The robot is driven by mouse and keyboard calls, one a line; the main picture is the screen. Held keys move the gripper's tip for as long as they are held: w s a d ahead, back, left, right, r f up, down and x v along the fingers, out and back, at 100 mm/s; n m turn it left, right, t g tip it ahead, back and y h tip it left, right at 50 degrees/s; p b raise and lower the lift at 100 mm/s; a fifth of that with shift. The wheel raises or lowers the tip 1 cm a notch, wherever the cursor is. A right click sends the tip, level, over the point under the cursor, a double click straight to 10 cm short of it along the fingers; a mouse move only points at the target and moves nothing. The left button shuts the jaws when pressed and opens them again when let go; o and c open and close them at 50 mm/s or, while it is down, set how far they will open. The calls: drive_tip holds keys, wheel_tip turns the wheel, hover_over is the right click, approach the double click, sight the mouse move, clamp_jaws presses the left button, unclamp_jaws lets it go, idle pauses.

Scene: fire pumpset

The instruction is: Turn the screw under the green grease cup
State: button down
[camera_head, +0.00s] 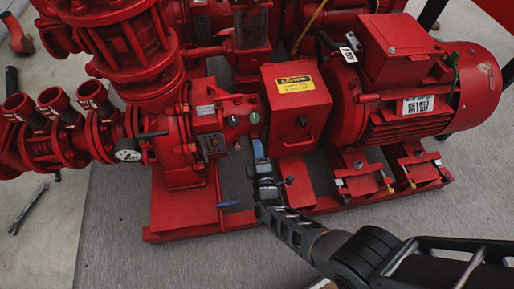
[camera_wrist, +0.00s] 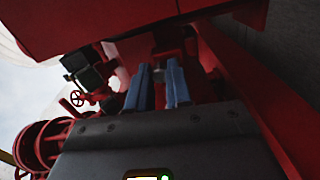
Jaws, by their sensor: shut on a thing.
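The red guard box (camera_head: 297,105) with a yellow label stands right beside my gripper. The red motor (camera_head: 420,90) is further right. The red base frame (camera_head: 190,222) runs below. The grey floor (camera_head: 180,262) in front is clear.

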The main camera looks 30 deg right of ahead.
drive_tip(key=shift+n, duration=0.3)
idle(0.4)
drive_tip(key=c, duration=1)
unclamp_jaws()
drive_tip(key=shift+c, duration=0.2)
drive_tip(key=p+v, duration=0.3)
drive_tip(key=v, duration=0.4)
drive_tip(key=shift+s+a, duration=0.15)
drive_tip(key=shift+s, duration=0.2)
